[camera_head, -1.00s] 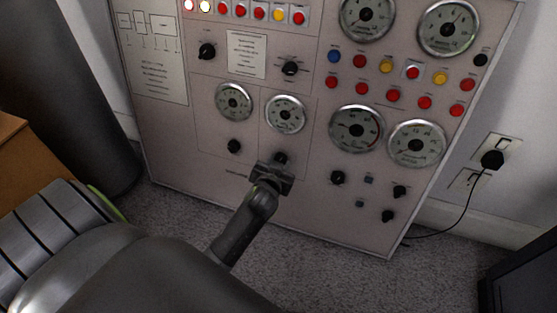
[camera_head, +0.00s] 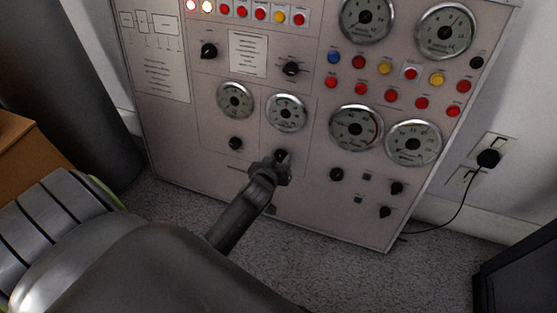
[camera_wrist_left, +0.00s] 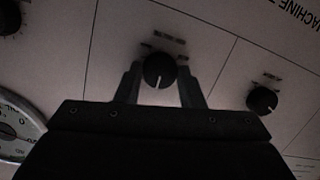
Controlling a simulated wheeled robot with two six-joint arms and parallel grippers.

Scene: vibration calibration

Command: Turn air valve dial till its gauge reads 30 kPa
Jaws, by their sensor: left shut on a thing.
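The air valve dial (camera_head: 281,154) is a small black knob low on the grey panel, below a round gauge (camera_head: 286,113). That gauge's needle and figures are too small to read surely. My left gripper (camera_head: 280,161) is at this dial and partly covers it in the head view. In the left wrist view the dial (camera_wrist_left: 159,70) sits between the two fingers of my left gripper (camera_wrist_left: 160,86), which is shut on it. A white mark on the dial points down in that view. My right gripper is not in view.
A similar black knob (camera_head: 235,143) with its own gauge (camera_head: 235,100) is just left. More knobs, such as one at the right (camera_head: 337,174), and large gauges (camera_head: 355,128) fill the panel's right part. A plugged black cable (camera_head: 462,205) hangs at the wall.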

